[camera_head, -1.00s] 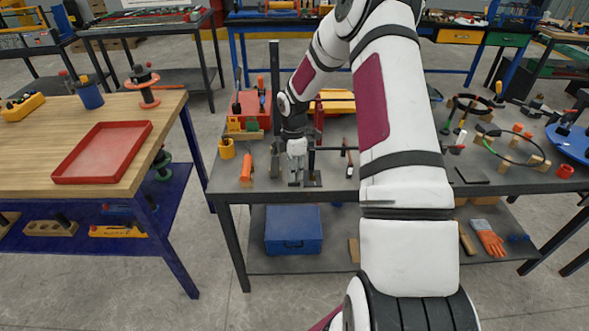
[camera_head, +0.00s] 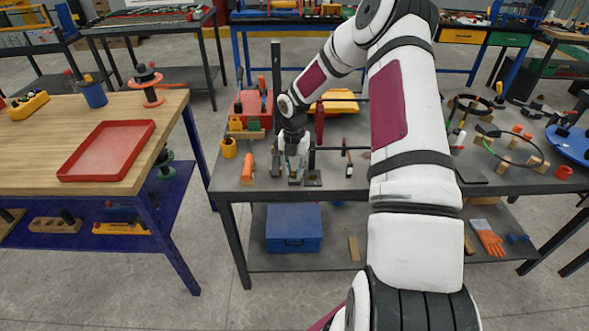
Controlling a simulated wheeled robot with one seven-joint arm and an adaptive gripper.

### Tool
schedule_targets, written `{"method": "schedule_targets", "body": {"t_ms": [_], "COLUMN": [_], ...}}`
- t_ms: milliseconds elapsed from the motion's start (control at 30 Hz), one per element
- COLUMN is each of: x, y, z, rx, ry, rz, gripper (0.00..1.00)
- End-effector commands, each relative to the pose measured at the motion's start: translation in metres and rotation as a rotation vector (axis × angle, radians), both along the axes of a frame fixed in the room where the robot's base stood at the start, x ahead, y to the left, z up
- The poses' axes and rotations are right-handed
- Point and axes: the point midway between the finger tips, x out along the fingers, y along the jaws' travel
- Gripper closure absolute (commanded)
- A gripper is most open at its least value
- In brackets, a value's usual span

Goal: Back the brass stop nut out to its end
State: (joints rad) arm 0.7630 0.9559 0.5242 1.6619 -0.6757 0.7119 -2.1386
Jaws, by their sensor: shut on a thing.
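My gripper (camera_head: 294,172) points down over the front left part of the dark grey workbench (camera_head: 335,184). It is at a small upright fixture (camera_head: 313,178) with a dark base plate, close to the bench's front edge. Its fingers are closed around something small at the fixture. I take this to be the brass stop nut, but it is hidden by the fingers and too small to make out. The thread and its end cannot be seen either.
A dark post (camera_head: 276,85) rises behind. A red tray (camera_head: 107,150) sits on the wooden table at left.

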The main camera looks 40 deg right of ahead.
Motion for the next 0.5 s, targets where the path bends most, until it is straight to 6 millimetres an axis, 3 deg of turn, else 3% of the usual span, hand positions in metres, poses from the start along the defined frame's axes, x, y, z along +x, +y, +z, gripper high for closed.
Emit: {"method": "schedule_targets", "body": {"t_ms": [500], "x": [0.0], "y": [0.0002], "z": [0.0], "rx": [0.0], "ry": [0.0], "rz": [0.413], "gripper": [1.0]}}
